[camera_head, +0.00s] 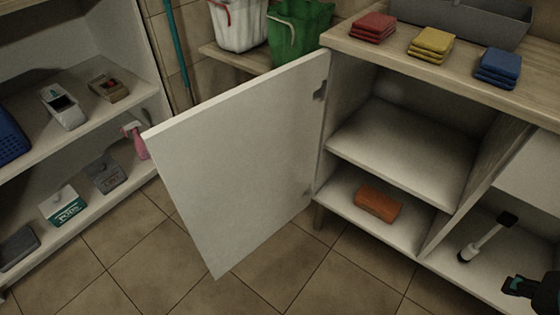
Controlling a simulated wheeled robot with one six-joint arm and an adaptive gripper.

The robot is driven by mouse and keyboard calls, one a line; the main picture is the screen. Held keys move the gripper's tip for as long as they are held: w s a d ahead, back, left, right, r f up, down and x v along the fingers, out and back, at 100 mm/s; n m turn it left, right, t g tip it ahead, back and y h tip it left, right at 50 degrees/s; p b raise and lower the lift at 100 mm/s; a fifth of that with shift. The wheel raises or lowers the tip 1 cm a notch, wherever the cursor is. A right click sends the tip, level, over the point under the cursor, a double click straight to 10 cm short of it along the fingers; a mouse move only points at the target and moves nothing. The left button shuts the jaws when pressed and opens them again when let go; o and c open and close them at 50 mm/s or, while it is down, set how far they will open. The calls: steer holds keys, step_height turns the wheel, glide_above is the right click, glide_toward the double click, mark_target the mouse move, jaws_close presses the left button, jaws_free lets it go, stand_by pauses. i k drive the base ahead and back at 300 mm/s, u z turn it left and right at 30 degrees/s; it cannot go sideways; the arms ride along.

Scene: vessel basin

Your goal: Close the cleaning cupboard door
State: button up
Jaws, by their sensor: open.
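The white cupboard door (245,165) stands wide open, swung out to the left of the cupboard (400,150). Its hinges are on the cupboard's left front edge, and its free edge points left toward the front. The open cupboard shows a middle shelf and a lower floor with an orange-brown block (378,203) on it. My gripper (507,286) is dark and only partly in view at the lower right edge. It is open, with nothing seen between its fingers. It is well to the right of the door and apart from it.
Red (373,27), yellow (431,43) and blue (497,68) cloth stacks lie on the countertop by a grey tray (460,20). A white-handled brush-like tool (485,240) is in the right compartment. A shelf unit (75,130) stands left; tiled floor (270,265) is clear.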

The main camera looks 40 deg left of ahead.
mark_target(236, 166)
steer(key=z, duration=2.2)
steer(key=k, duration=2.4)
steer(key=u, duration=3.35)
steer(key=k, duration=0.5)
steer(key=z, duration=1)
